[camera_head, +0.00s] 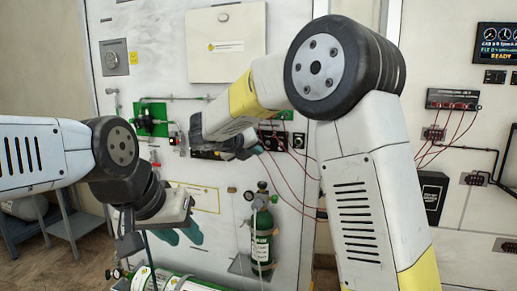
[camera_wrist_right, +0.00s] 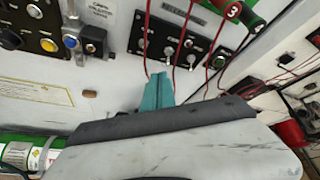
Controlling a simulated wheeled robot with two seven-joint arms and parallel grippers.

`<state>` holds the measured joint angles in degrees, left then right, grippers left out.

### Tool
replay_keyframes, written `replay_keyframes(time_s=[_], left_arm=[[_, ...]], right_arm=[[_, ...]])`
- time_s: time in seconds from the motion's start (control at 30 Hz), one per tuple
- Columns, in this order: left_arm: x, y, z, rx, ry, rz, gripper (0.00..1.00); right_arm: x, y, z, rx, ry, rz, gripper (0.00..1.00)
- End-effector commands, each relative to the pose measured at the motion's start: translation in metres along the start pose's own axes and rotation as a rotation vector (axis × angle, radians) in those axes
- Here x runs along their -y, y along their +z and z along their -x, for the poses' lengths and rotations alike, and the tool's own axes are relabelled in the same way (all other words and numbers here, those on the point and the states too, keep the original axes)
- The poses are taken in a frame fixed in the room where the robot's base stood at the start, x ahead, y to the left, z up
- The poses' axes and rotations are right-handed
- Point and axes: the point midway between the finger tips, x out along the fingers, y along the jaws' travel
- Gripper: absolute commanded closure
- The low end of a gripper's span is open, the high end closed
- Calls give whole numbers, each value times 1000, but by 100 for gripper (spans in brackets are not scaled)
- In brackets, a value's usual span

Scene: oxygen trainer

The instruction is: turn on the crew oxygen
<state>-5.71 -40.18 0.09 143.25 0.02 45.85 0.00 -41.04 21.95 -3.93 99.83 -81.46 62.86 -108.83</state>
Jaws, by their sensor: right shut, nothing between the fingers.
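The panel of small switches (camera_wrist_right: 171,42) shows in the right wrist view, with toggles and round knobs on a dark strip. My right gripper (camera_wrist_right: 158,92) has its teal fingers together, with the tips just below or in front of the switches; I cannot tell whether they touch. A green oxygen cylinder (camera_head: 262,240) stands upright against that panel. I cannot tell which control is the crew oxygen.
Red leads hang across the switch panel. A green-backed valve fitting (camera_head: 152,119) and pipes are on the wall. A green and white cylinder (camera_head: 165,281) lies at the bottom. A black box (camera_head: 431,197) and a screen (camera_head: 497,46) are at the right.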

Motion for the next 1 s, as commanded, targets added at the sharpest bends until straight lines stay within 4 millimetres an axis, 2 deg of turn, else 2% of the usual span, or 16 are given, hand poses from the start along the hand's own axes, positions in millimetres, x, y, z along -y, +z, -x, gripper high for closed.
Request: replay_keyframes(time_s=[0.2, 0.43, 0.6, 0.87, 0.93, 1.0], left_arm=[[0, 0, 0, 1, 0, 1, 64], [0, 0, 0, 1, 0, 1, 64], [0, 0, 0, 1, 0, 1, 64], [0, 0, 0, 1, 0, 1, 64], [0, 0, 0, 1, 0, 1, 64], [0, 0, 0, 1, 0, 1, 64]], right_arm=[[5, 10, 41, 0, 2, 1, 100], [10, 16, 71, -3, 0, 3, 100], [10, 18, 77, -5, 0, 5, 100], [11, 18, 77, -5, 0, 4, 100], [14, 15, 76, -14, 2, -13, 100], [25, 6, 72, -45, 9, -81, 100]])
